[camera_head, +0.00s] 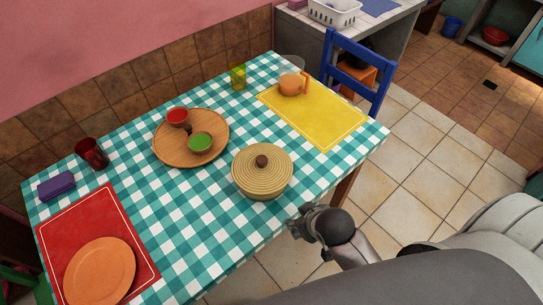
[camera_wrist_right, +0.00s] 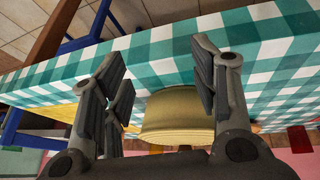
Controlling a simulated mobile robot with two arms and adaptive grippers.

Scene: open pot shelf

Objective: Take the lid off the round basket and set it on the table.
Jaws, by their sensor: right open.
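The round basket (camera_head: 262,186) is tan and woven and stands near the front edge of the checked table (camera_head: 222,232). Its lid (camera_head: 275,157) is on top, with a dark round knob (camera_head: 262,161) in the middle. My right gripper (camera_head: 303,219) is just in front of the basket, by the table's front edge, apart from it. In the right wrist view my right gripper (camera_wrist_right: 155,85) is open and empty, and the basket (camera_wrist_right: 175,118) shows beyond and between its fingers. The knob cannot be made out there. My left gripper is in no view.
A yellow mat (camera_head: 325,125) with an orange pitcher (camera_head: 292,84) lies at the back right. A red mat (camera_head: 125,240) with an orange plate (camera_head: 100,272) is left. Clear cloth lies left of the basket.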

